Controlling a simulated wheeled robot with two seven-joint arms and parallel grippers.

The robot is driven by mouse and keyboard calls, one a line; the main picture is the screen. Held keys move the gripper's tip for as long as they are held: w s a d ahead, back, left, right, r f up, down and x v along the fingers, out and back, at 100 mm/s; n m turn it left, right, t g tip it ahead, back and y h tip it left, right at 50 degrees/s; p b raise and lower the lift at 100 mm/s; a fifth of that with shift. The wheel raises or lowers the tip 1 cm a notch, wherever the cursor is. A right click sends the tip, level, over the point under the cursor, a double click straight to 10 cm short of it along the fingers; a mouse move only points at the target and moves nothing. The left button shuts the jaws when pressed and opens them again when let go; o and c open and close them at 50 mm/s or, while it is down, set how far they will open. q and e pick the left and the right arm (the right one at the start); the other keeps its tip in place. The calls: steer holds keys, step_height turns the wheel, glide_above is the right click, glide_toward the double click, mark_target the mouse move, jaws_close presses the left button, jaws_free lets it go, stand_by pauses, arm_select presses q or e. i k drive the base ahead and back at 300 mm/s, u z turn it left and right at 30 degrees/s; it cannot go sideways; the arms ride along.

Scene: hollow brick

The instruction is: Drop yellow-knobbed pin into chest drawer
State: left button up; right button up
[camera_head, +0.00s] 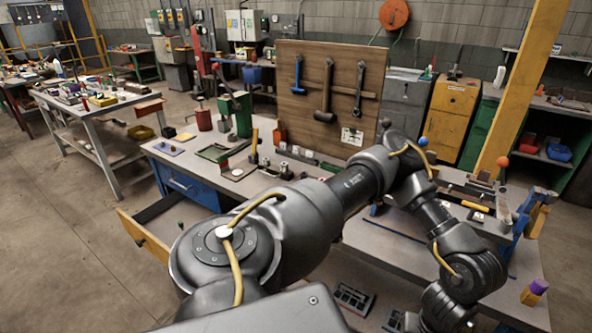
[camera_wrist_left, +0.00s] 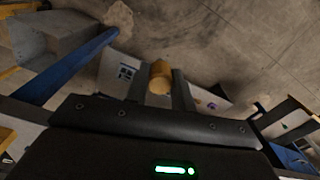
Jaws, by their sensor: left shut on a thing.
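In the left wrist view my left gripper (camera_wrist_left: 160,88) is shut on the yellow-knobbed pin. The pin's yellow cylindrical knob (camera_wrist_left: 160,77) shows between the two dark fingers; the rest of it is hidden. The head view shows my left arm across the bench, but I cannot make out its gripper or the held pin there. The open chest drawer (camera_head: 143,240) with a wooden front stands out at lower left, partly behind my arm. A small green-knobbed thing (camera_head: 181,225) is inside it. My right gripper is in neither view.
The grey workbench (camera_head: 376,238) carries tools and small parts, with a wooden tool board (camera_head: 290,65) at its back. A blue clamp (camera_head: 535,210) and a purple-topped yellow thing (camera_head: 535,291) are at right. Open floor (camera_head: 70,235) lies to the left.

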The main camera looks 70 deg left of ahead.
mark_target(170, 221)
steer(key=k, duration=0.5)
steer(key=z, duration=2.15)
steer(key=k, duration=2.55)
steer(key=z, duration=1)
steer(key=k, duration=0.2)
